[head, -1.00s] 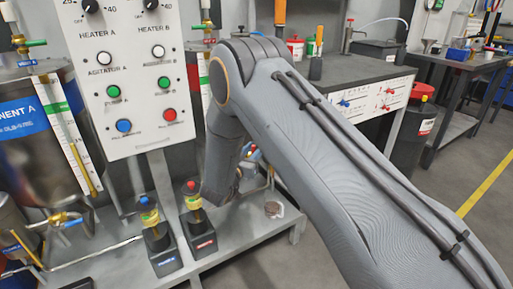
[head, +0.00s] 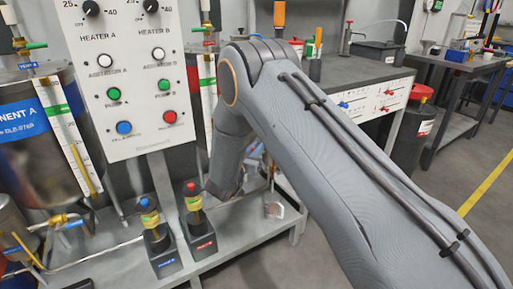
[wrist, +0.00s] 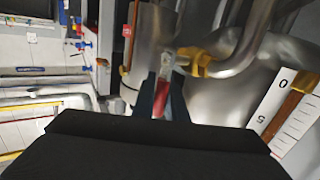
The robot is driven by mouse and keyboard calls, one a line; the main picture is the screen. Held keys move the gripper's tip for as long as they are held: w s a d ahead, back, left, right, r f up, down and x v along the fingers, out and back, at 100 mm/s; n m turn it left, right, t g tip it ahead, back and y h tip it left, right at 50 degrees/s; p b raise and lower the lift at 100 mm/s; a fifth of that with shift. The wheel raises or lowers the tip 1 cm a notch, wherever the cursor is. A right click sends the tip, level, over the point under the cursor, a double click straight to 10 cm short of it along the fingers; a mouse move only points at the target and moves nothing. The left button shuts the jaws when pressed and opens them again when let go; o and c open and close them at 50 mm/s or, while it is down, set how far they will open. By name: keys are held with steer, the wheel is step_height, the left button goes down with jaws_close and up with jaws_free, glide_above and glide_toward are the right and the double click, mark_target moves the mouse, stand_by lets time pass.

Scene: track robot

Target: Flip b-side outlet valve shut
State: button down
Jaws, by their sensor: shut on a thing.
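In the wrist view, the outlet valve is a brass fitting (wrist: 200,62) on a bent metal pipe beside a steel tank (wrist: 245,88). Its red lever (wrist: 163,90) lies between the two dark fingers of my gripper (wrist: 163,82), which are shut on it. The lever's far end is partly hidden by the fingers and the dark gripper body. In the head view, my arm covers the gripper and this valve. The A-side valve (head: 62,221), brass with a blue handle, shows at the lower left.
A control panel (head: 130,75) with knobs and buttons stands left of my arm. Two pumps with a blue top (head: 145,203) and a red top (head: 191,188) stand on the grey lower shelf (head: 225,258). A workbench (head: 375,72) is behind. Open floor lies right.

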steer(key=shift+w+m+g+y+p, duration=0.3)
steer(key=shift+m+g+p, duration=0.1)
steer(key=shift+g+p, duration=0.15)
steer(key=c, duration=1.8)
jaws_free()
steer(key=shift+f, duration=0.1)
steer(key=shift+d, duration=0.1)
steer(key=shift+s, duration=0.1)
steer(key=shift+s, duration=0.1)
steer(key=v, duration=0.7)
steer(key=shift+s+p, duration=0.3)
steer(key=shift+p, duration=0.05)
